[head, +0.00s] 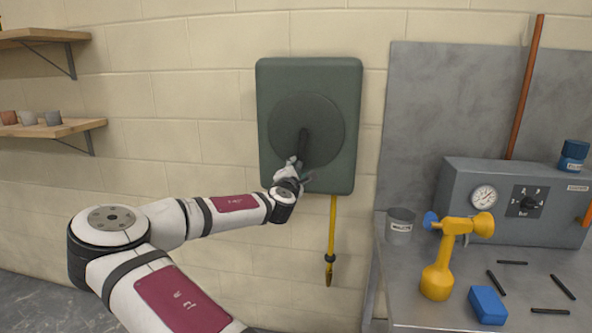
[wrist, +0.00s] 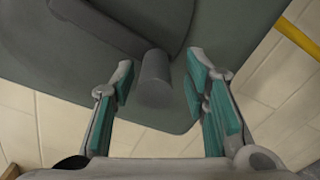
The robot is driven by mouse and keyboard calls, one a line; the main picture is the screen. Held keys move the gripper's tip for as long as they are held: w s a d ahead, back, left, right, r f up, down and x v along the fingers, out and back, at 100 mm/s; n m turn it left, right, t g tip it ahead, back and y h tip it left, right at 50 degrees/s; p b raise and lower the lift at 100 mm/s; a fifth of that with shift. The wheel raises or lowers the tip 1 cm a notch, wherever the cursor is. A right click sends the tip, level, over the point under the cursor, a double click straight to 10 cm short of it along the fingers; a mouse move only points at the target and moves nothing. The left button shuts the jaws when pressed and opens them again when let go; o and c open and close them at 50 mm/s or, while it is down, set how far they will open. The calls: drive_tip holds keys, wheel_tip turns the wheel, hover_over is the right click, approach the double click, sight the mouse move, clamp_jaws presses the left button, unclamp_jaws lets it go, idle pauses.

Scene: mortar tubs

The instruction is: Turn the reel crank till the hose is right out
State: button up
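The hose reel (head: 347,130) is a dark green box on the block wall with a round dark disc (head: 285,112). Its dark grey crank (head: 304,140) points down, with the handle end hidden behind my gripper in the head view. In the wrist view the crank arm (wrist: 105,30) ends in a grey cylindrical knob (wrist: 155,82). My gripper (head: 300,168) is at the crank. In the wrist view its teal-padded fingers (wrist: 160,85) are open on either side of the knob, with gaps showing. The yellow hose (head: 333,215) hangs below the reel, its nozzle (head: 329,271) above the floor.
A metal bench (head: 410,275) at right holds a grey tub (head: 400,225), a yellow tool (head: 437,275), a blue block (head: 487,305), several dark rods and a gauge box (head: 460,205). Wooden shelves (head: 70,128) are at left. Wall around the reel's left is clear.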

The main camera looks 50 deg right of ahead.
drive_tip(key=shift+a+r, duration=0.1)
drive_tip(key=shift+r, duration=0.05)
drive_tip(key=shift+s+a, duration=0.2)
drive_tip(key=shift+a, duration=0.1)
drive_tip(key=v, duration=1.1)
drive_tip(key=shift+s, duration=0.1)
